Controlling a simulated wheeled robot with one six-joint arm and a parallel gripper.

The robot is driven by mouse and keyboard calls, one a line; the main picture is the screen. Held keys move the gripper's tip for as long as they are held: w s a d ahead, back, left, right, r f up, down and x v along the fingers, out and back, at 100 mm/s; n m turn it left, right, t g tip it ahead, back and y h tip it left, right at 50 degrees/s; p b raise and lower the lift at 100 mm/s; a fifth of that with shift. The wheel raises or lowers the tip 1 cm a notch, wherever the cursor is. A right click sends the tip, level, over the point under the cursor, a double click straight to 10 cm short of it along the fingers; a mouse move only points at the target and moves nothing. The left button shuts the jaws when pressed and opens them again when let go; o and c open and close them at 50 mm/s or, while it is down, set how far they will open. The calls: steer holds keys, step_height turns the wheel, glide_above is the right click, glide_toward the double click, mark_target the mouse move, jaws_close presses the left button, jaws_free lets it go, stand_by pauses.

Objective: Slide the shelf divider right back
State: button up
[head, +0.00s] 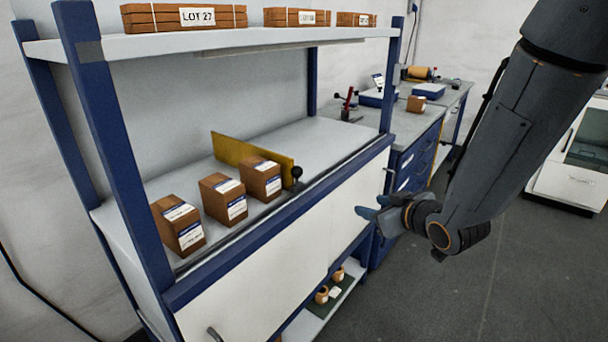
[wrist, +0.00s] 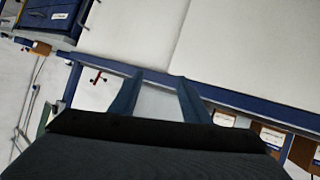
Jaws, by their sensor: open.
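The shelf divider is a yellow upright panel (head: 245,155) on the middle shelf (head: 320,140), with a dark round knob (head: 296,172) at its front end. It stands just behind and right of the brown boxes. My gripper (head: 370,213) hangs in front of the shelf unit, to the right of the divider and apart from it. In the wrist view my gripper (wrist: 158,90) shows two blue fingers spread apart with nothing between them. I cannot make out the divider clearly in the wrist view.
Three brown labelled boxes (head: 222,197) stand in a row left of the divider. The shelf is bare to the divider's right. Blue posts (head: 391,75) and a blue front rail (head: 280,213) frame the unit. A bench (head: 410,125) stands beyond, with open floor (head: 430,290) in front.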

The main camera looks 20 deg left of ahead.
mark_target(301, 173)
steer(key=s+a+r+n+y, duration=0.2)
steer(key=a+r+y, duration=0.15)
steer(key=a, duration=0.25)
steer(key=s+a+r+n+y, duration=0.2)
steer(key=a+y, duration=0.2)
steer(key=a, duration=0.2)
steer(key=p+x, duration=0.2)
steer(key=x, duration=0.5)
steer(key=shift+w+r, duration=0.15)
steer(key=shift+w, duration=0.1)
steer(key=shift+c, duration=0.3)
jaws_close()
